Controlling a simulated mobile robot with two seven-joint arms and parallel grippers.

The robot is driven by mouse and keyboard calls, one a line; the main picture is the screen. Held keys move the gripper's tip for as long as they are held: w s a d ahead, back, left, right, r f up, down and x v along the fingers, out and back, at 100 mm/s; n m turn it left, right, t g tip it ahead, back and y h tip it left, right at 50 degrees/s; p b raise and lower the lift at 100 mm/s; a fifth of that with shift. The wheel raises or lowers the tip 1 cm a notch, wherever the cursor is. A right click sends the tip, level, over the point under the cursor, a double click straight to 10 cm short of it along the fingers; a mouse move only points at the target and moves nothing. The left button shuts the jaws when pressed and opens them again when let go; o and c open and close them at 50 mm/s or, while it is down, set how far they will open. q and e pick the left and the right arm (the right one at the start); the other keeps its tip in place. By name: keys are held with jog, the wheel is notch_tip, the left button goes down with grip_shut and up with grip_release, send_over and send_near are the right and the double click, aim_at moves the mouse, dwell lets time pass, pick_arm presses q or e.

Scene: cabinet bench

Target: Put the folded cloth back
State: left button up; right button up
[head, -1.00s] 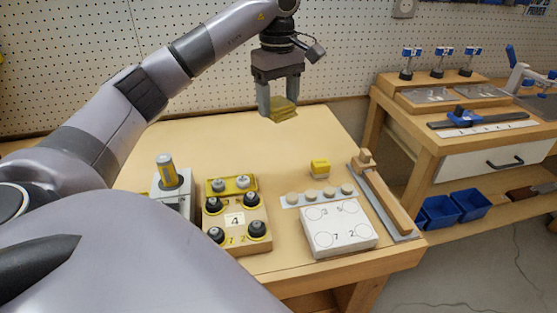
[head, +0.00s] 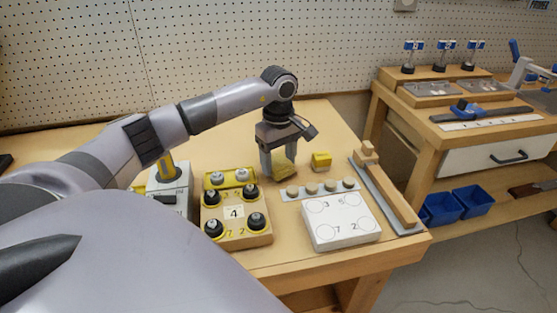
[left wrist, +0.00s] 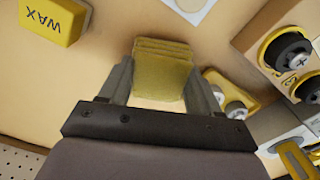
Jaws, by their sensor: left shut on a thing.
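The folded cloth (head: 284,170) is a small olive-yellow layered pad. My left gripper (head: 279,171) is shut on it, with one finger on each side. In the left wrist view the cloth (left wrist: 162,70) shows its stacked folds between the fingers. In the head view the cloth is low over the bench, between the yellow-edged knob block and the yellow wax block (head: 321,161). I cannot tell whether it touches the bench top. The wax block also shows in the left wrist view (left wrist: 53,20), apart from the gripper. My right gripper is not in view.
The knob block (head: 235,238) with several black knobs stands in front left of the gripper. A row of round pegs (head: 318,190) and a white numbered block (head: 341,222) are in front right. A long wooden bar (head: 388,193) lies at the right edge. The back of the bench is clear.

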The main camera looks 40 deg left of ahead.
aim_at(279, 162)
pick_arm(q)
jog(key=shift+f, duration=0.4)
jog(key=shift+f, duration=0.2)
jog(key=o, duration=0.9)
jog(key=shift+o, duration=0.2)
jog(key=shift+r, duration=0.2)
jog(key=shift+r, duration=0.25)
notch_tip(279, 162, up, 12)
jog(key=shift+f, duration=0.2)
jog(key=shift+f, duration=0.1)
